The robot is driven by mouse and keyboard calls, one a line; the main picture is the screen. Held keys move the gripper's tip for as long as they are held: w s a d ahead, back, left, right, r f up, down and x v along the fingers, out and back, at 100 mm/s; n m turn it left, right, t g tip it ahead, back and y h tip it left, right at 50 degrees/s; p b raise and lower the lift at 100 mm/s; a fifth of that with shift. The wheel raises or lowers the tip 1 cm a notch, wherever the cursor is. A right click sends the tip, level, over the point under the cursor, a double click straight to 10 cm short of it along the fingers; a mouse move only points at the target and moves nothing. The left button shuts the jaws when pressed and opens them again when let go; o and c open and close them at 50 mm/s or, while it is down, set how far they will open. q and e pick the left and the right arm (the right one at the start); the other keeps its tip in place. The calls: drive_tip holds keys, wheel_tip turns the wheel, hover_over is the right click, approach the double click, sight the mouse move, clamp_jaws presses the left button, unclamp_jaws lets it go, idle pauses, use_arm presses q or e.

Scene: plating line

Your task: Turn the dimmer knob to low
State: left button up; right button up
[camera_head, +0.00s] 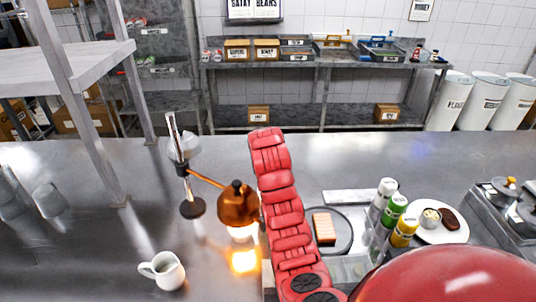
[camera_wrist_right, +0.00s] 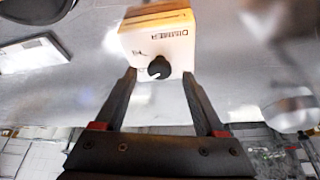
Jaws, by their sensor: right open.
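The dimmer (camera_wrist_right: 160,38) is a white box with a wooden-coloured edge and "DIMMER" lettering, upside down at the top middle of the right wrist view. Its black knob (camera_wrist_right: 158,68) sits on the face toward me. My right gripper (camera_wrist_right: 160,75) is open, with one dark finger on each side of the knob. I cannot tell whether the fingers touch it. The dimmer and the right gripper do not show in the head view, where my red arm runs up the middle. My left gripper is not in view.
A copper vessel (camera_head: 238,203) glows underneath, beside a glass siphon stand (camera_head: 190,165). A white pitcher (camera_head: 163,271) stands in front. Right of my arm are a dark round plate (camera_head: 342,228), several bottles (camera_head: 403,231) and a white plate (camera_head: 452,235).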

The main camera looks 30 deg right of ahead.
drive_tip(key=p+v, duration=1.3)
drive_tip(key=v, duration=0.3)
drive_tip(key=shift+s+f, duration=0.1)
